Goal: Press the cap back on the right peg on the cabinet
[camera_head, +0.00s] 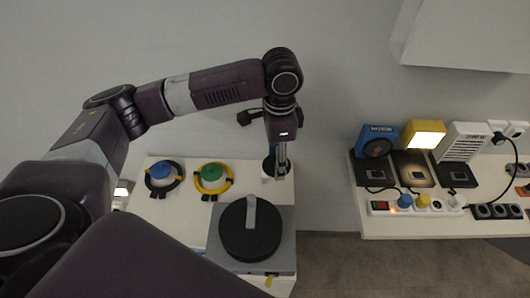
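The white cabinet (140,210) stands at the lower centre. A blue round cap (162,170) with a black ring around it sits at the left on its top. A green round cap (213,173) with a yellow ring around it sits to its right. My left gripper (282,172) points down at the cabinet's back right corner. Beside and partly behind its fingers is a small dark round thing (268,165) on a pale base; I cannot tell whether it is a cap or a peg. Whether the fingers hold anything is unclear. My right gripper is out of view.
A large black disc (250,242) with a grey handle lies on a grey plate at the cabinet's front right. A white table (390,223) at right holds a blue device (376,142), a lit yellow lamp (423,135) and a power strip (385,209). A gap of floor separates them.

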